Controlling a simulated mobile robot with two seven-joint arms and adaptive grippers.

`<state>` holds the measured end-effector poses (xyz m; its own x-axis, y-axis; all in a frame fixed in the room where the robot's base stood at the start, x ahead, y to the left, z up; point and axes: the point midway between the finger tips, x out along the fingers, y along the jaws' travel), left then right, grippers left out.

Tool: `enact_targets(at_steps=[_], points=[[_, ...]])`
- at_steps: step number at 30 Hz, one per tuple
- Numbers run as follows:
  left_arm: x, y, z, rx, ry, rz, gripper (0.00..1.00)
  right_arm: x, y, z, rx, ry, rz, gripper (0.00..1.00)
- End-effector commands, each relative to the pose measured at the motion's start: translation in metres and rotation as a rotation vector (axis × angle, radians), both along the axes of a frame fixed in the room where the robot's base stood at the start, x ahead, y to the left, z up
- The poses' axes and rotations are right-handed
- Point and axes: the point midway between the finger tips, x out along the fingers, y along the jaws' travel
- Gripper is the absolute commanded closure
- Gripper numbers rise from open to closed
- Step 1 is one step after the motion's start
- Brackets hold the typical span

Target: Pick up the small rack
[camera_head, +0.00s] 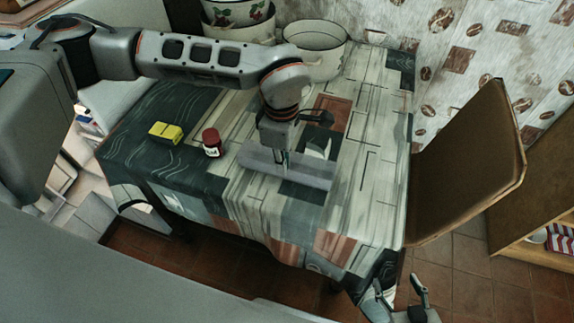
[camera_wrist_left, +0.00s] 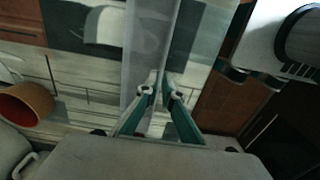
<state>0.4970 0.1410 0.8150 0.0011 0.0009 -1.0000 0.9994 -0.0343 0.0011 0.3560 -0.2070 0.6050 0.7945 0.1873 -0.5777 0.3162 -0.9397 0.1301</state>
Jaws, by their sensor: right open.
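The small rack is a long, grey, half see-through piece (camera_head: 307,178) lying across the table near its front edge. My left gripper (camera_head: 282,158) reaches down onto its middle from above. In the left wrist view the rack (camera_wrist_left: 147,45) runs away from me, and my left gripper's teal fingers (camera_wrist_left: 160,92) stand on either side of its thin upright wall, shut on it. The finger contact is small and dim. My right gripper (camera_head: 401,292) hangs open and empty at the lower right, below the table's front edge.
A dark red-capped jar (camera_head: 212,143) and a yellow box (camera_head: 166,132) stand left of the rack. Enamel pots (camera_head: 315,45) stand at the back. A brown chair (camera_head: 468,165) closes off the right side. A patterned cloth covers the table (camera_head: 365,175).

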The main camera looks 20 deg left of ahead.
Motion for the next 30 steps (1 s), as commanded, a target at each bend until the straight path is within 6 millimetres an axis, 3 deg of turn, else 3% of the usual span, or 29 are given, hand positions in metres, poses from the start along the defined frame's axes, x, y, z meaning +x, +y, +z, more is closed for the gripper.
enact_targets(at_steps=[3,8,15,16,30], points=[[-0.002,-0.003,-0.02,0.0,0.005,0.0,0.94,0.0,0.0,-0.002,-0.001,0.001,0.0,0.41],[-0.001,-0.003,-0.031,-0.001,0.002,0.0,0.94,0.0,0.0,-0.002,-0.002,-0.001,0.0,0.41],[-0.001,-0.004,-0.032,-0.001,0.001,0.0,0.94,0.0,0.0,-0.001,-0.002,-0.001,0.0,0.41],[-0.001,-0.004,-0.032,-0.001,0.001,0.0,1.0,0.0,0.0,-0.001,-0.002,-0.001,0.0,0.41],[0.0,-0.004,-0.028,-0.001,-0.001,0.0,1.0,0.001,0.0,0.0,-0.002,-0.002,0.0,0.41]])
